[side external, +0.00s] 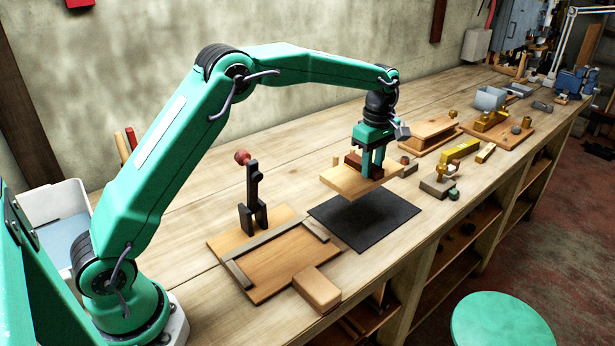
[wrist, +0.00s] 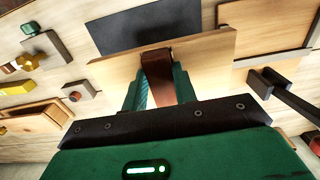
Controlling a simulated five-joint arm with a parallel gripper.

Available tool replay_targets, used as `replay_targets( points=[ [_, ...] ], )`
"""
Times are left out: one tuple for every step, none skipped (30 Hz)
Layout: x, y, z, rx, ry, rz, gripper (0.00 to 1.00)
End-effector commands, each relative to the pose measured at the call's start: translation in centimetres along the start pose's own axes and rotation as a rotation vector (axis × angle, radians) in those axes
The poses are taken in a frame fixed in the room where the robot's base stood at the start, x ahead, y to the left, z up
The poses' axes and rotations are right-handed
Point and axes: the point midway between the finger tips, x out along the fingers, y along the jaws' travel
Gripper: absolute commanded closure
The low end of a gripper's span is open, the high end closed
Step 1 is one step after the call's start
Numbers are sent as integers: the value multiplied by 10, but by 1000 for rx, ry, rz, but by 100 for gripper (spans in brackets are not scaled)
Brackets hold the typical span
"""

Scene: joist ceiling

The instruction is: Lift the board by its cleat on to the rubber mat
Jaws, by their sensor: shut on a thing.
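My gripper (side external: 372,162) is shut on the dark reddish-brown cleat (side external: 353,160) on top of the light wooden board (side external: 345,182). The board hangs in the air above the black rubber mat (side external: 365,222), toward its back edge, and a shadow lies on the mat under it. In the wrist view the cleat (wrist: 158,75) stands between the green fingers. The board (wrist: 215,48) spreads out beyond them, and the mat (wrist: 145,28) shows past its edge. The board looks nearly level; its underside is hidden.
Left of the mat lies a wooden fixture panel (side external: 270,262) with dark rails, a wood block (side external: 317,288) and an upright toggle clamp (side external: 250,195). A small clamp on a block (side external: 440,185) stands to the right. Wooden trays (side external: 432,137) are behind. The mat's surface is clear.

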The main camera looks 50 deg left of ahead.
Motion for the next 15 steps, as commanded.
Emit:
replay_targets(
  points=[
    [2, 6, 0, 0, 0, 1, 100],
    [2, 8, 0, 0, 0, 2, 100],
    [3, 11, -1, 0, 0, 2, 100],
    [4, 14, -1, 0, 0, 2, 100],
    [4, 15, -1, 0, 0, 1, 100],
    [5, 18, -1, 0, 0, 2, 100],
    [5, 20, -1, 0, 0, 2, 100],
    [6, 21, -1, 0, 0, 1, 100],
    [7, 23, -1, 0, 0, 2, 100],
    [7, 25, -1, 0, 0, 2, 100],
    [8, 26, -2, 0, 0, 2, 100],
    [8, 28, -2, 0, 0, 2, 100],
    [9, 29, -2, 0, 0, 1, 100],
    [10, 30, -2, 0, 0, 1, 100],
    [16, 30, -2, 0, 0, -2, 100]
  ],
)
